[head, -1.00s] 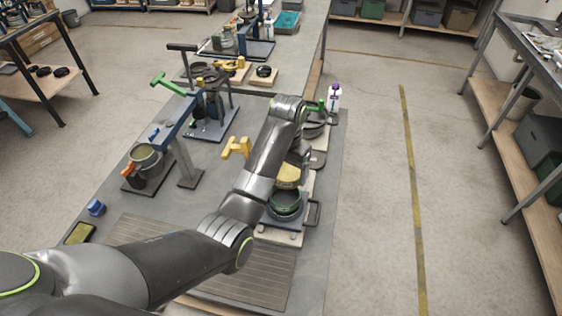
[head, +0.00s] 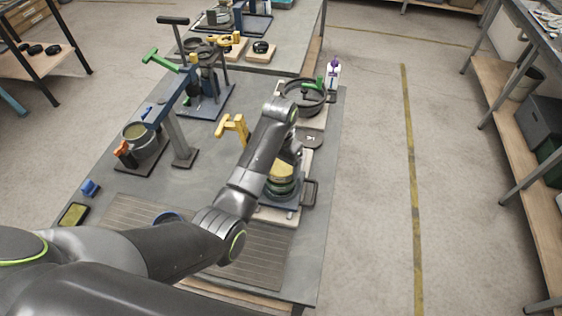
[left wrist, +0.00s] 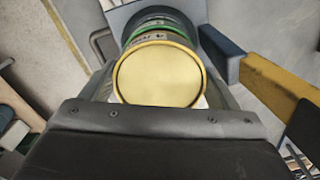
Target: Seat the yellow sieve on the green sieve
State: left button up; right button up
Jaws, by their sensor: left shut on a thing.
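The yellow sieve (head: 283,171) is in my left gripper (head: 287,156), which is shut on it and partly hidden by my wrist. In the left wrist view the round yellow sieve (left wrist: 158,76) fills the space between the fingers. The green sieve (head: 281,188) is on a stack on a stand, directly below the yellow one in the head view. Its green rim (left wrist: 160,27) shows just beyond the yellow sieve in the left wrist view. The two look lined up and very close; I cannot tell whether they touch. My right gripper is not in view.
The stack's stand has a dark side handle (head: 310,192). A yellow clamp-like piece (head: 233,128) stands left of my forearm. A dark round pan (head: 304,95) and a white bottle with a purple top (head: 333,72) are behind.

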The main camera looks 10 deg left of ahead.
pick_arm(q)
jog(key=shift+s, duration=0.1)
jog(key=shift+f, duration=0.3)
dwell(0.4)
jog(key=o, duration=1)
jog(key=shift+d, duration=0.1)
